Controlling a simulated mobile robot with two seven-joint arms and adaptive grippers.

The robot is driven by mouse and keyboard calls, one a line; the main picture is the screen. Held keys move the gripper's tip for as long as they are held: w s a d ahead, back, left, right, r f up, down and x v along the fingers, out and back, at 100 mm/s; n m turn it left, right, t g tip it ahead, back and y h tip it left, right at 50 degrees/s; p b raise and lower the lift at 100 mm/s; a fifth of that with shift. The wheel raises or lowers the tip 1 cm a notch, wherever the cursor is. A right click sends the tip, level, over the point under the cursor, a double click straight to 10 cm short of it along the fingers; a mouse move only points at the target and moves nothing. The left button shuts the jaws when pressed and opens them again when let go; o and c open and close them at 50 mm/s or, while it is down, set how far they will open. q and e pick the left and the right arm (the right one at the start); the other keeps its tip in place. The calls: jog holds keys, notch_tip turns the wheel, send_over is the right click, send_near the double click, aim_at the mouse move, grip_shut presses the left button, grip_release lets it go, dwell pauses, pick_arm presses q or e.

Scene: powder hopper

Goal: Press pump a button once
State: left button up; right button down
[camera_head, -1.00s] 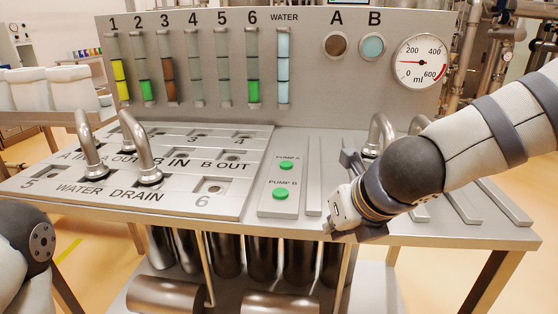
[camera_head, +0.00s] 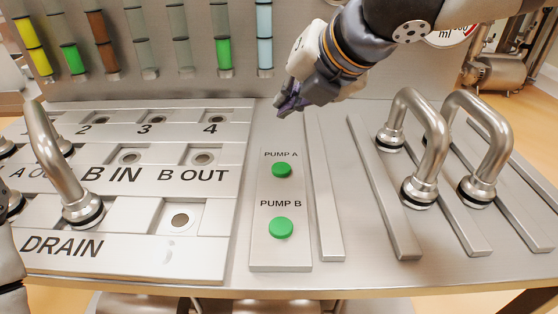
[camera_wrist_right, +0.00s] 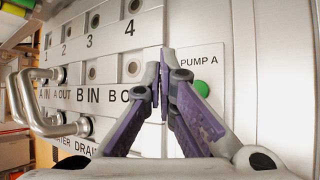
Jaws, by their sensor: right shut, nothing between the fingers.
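The green PUMP A button (camera_head: 281,170) sits on a raised plate (camera_head: 282,252) on the metal worktop, with the green PUMP B button (camera_head: 281,227) below it in the head view. My right gripper (camera_head: 287,106) is shut and empty, above the worktop beyond PUMP A and apart from it. In the right wrist view the closed purple fingertips (camera_wrist_right: 165,58) are left of the PUMP A button (camera_wrist_right: 202,88), which is partly hidden by a finger. PUMP B is not visible there. My left gripper is not in view.
Left of the buttons is a port panel (camera_head: 215,255) with numbered holes and a bent metal pipe (camera_head: 56,170). Pipe loops (camera_head: 425,150) stand on rails at the right. Coloured tubes (camera_head: 222,45) line the back wall. The worktop around the button plate is mostly clear.

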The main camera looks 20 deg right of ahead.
aim_at(285, 166)
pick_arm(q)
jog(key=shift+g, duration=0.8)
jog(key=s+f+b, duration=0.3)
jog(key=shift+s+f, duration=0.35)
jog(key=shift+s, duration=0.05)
pick_arm(e)
notch_tip(285, 166, down, 9)
jog(key=shift+w+f, duration=0.1)
jog(key=shift+w, duration=0.05)
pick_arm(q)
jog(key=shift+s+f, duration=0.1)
pick_arm(e)
jog(key=shift+f, duration=0.3)
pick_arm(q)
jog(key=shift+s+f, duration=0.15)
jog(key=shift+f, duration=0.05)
pick_arm(e)
jog(key=shift+f, duration=0.4)
dwell(0.4)
dwell(0.4)
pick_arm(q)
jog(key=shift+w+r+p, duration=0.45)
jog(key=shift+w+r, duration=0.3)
pick_arm(e)
jog(key=shift+r, duration=0.85)
